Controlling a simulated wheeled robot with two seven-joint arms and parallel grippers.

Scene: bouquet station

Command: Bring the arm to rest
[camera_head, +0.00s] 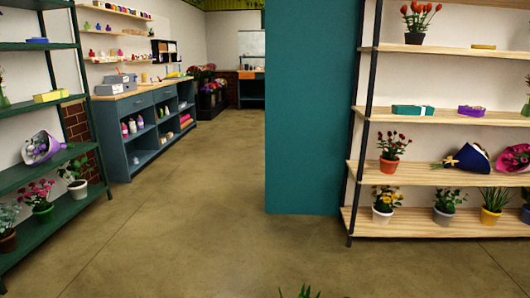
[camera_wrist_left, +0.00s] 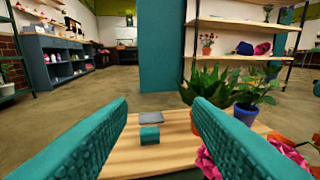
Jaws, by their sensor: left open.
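My left gripper (camera_wrist_left: 160,128) shows in the left wrist view as two teal, textured fingers set wide apart. Nothing is between the fingertips. Beyond them lies a light wooden table top (camera_wrist_left: 130,160) with a small teal box (camera_wrist_left: 149,135) and a flat grey piece (camera_wrist_left: 151,117) on it. The fingers are above the table, and the gap to it is hard to judge. Neither gripper shows in the head view, and my right gripper is in neither view.
Potted plants (camera_wrist_left: 252,92) and pink flowers (camera_wrist_left: 207,163) stand close to the right finger. In the head view, a green shelf (camera_head: 92,197) stands left, a teal partition (camera_head: 310,120) in the middle and a wooden shelf (camera_head: 430,172) right. The floor (camera_head: 185,240) between is clear.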

